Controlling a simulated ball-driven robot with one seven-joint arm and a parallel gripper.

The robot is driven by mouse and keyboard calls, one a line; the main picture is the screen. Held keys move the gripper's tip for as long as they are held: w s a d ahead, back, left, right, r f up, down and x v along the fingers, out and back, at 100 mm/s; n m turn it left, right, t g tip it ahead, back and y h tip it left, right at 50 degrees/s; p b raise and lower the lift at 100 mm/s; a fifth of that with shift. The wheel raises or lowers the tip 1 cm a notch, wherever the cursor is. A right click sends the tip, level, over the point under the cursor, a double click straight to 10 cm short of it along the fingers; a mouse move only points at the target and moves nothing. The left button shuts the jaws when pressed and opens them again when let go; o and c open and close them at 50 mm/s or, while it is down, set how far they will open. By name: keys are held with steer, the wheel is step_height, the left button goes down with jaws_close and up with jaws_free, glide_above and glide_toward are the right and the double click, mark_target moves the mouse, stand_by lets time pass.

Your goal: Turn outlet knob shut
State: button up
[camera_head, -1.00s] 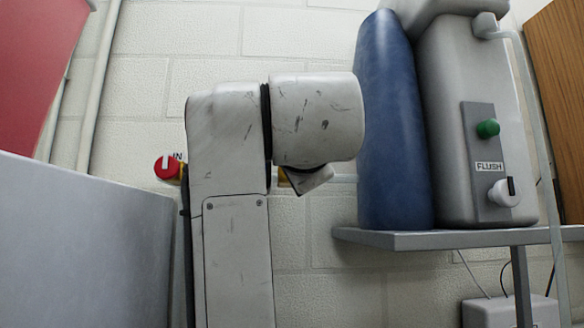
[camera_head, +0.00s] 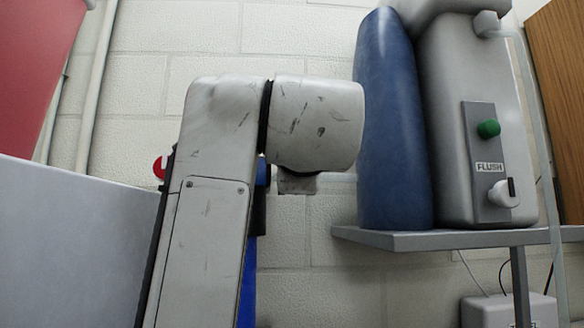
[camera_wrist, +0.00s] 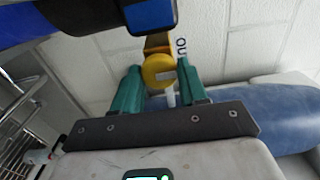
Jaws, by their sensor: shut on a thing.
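In the head view my arm hides the outlet knob and the gripper fingers. A red knob (camera_head: 160,167), the inlet one, shows at the left edge of my arm, partly covered.
A blue cylinder (camera_head: 392,120) and a grey unit (camera_head: 450,110) with a green button and a FLUSH label stand on a grey shelf (camera_head: 400,240) to the right. A grey panel (camera_head: 80,240) fills the lower left.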

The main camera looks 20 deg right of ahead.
steer(key=shift+d+f, duration=0.1)
steer(key=shift+f, duration=0.1)
steer(key=o, duration=1)
steer(key=shift+r, duration=0.1)
steer(key=shift+s, duration=0.1)
steer(key=b+v, duration=0.3)
steer(key=v, duration=0.7)
steer(key=shift+s, duration=0.35)
steer(key=shift+r, duration=0.1)
